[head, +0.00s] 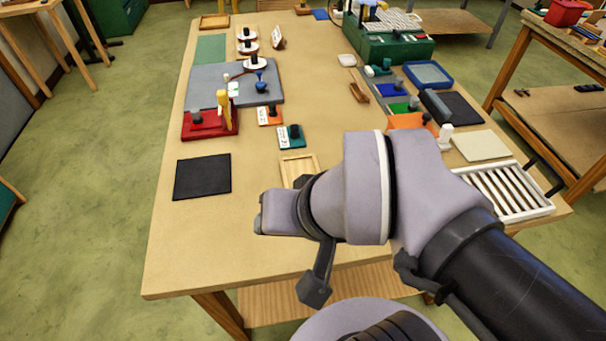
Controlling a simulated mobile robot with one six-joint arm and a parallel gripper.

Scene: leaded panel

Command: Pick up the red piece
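The red piece (209,124) is a flat red plate with a dark knob on top. It lies on the left part of the table, at the near left edge of a grey board. An upright yellow part stands at its right side and covers a little of it. My gripper (262,214) is at the left end of my arm, above the near part of the table. It is nearer to me than the red piece and to its right, well apart from it. Its fingers cannot be made out, and I cannot tell whether it holds anything.
The grey board (205,82) lies beyond the red piece. A black mat (202,177) lies nearer. Orange and teal knobbed pieces (291,137) are to the right. A white slatted rack (508,190) is at the right edge. The table's near left area (190,250) is clear.

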